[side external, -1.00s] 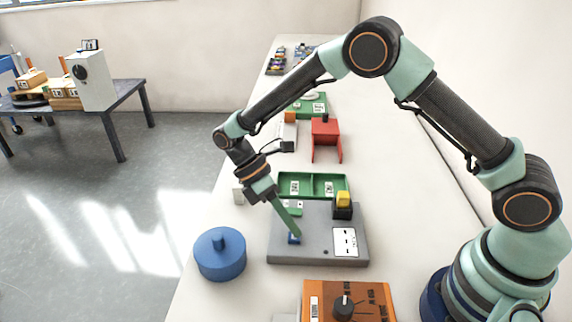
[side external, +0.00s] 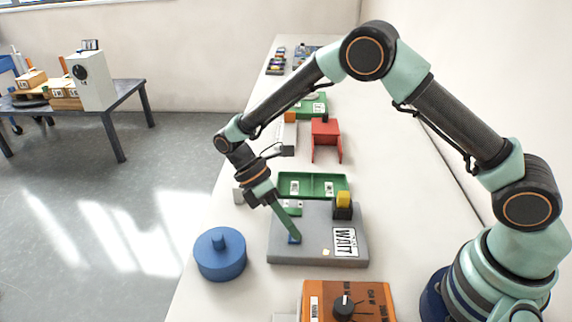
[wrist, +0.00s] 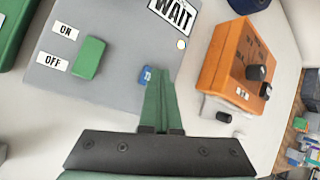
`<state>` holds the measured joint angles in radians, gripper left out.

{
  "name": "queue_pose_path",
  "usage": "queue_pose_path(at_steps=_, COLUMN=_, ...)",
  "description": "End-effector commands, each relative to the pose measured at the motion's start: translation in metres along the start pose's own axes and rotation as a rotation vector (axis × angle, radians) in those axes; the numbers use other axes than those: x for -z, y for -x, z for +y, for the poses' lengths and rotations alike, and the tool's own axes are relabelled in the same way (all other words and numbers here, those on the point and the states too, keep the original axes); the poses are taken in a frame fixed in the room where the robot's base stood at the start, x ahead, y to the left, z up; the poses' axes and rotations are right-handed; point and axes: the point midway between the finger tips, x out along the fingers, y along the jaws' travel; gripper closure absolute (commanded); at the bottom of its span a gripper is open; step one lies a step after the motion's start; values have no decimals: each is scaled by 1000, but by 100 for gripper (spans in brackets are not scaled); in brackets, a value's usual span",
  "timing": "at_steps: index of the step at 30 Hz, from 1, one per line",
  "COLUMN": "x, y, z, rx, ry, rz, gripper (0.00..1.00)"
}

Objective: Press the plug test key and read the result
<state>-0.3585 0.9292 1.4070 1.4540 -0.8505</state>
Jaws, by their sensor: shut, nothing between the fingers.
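The grey test unit (side external: 310,255) lies on the bench, and its white display (side external: 345,242) reads "WAIT"; the display also shows in the wrist view (wrist: 172,10). A small round lamp (side external: 326,252) beside it is pale and looks lit. The blue test key (wrist: 144,75) is partly hidden by my fingers. My gripper (side external: 295,238) is shut and empty, its tips at the key, apparently touching it. A green switch (wrist: 89,57) sits by ON and OFF labels. A yellow plug (side external: 343,198) stands in a black socket on the unit's far right corner.
A blue lidded pot (side external: 220,255) stands left of the unit. An orange box with a black knob (side external: 345,302) is close in front. A green two-part tray (side external: 313,185) and a red stand (side external: 326,130) lie behind. Bare bench lies to the right.

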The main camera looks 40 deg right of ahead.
Motion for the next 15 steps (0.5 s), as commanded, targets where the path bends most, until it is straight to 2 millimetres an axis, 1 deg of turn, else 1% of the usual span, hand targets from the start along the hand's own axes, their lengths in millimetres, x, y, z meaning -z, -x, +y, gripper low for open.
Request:
queue_pose_path(at_steps=8, x=0, y=1, z=-1, rx=0, ry=0, rz=0, gripper=100)
queue_pose_path(at_steps=15, x=-5, y=10, z=-5, rx=-2, ry=0, rz=1, gripper=100)
